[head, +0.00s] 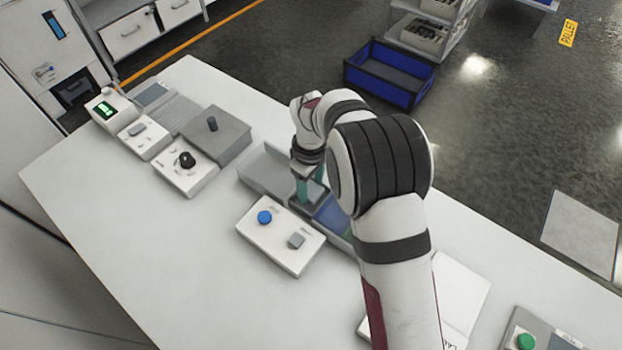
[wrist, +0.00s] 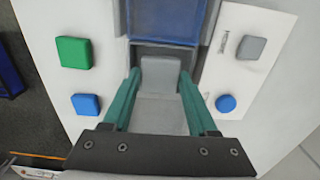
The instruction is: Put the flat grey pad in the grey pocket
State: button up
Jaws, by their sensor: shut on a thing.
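My gripper (head: 309,192) points down over a divided tray (head: 268,170) on the white bench. In the wrist view its green fingers (wrist: 160,75) are shut on the flat grey pad (wrist: 161,76), which lies between the fingertips. The pad is at the grey pocket, whose dark edge (wrist: 162,49) shows just beyond it. I cannot tell whether the pad rests on the pocket floor. The blue pocket (wrist: 165,18) is beside it, also partly seen in the head view (head: 331,213). My arm hides part of the tray in the head view.
A white panel with a blue button (head: 264,217) and a grey square knob (head: 296,240) stands close to the tray. A green block (wrist: 73,52) and a blue block (wrist: 86,104) lie on the other side. A grey box (head: 215,135) stands further left. The bench's front left is clear.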

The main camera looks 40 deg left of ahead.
jog(key=o, duration=1.4)
jog(key=shift+o, duration=0.2)
notch_tip(320, 180, up, 16)
jog(key=shift+f, duration=0.1)
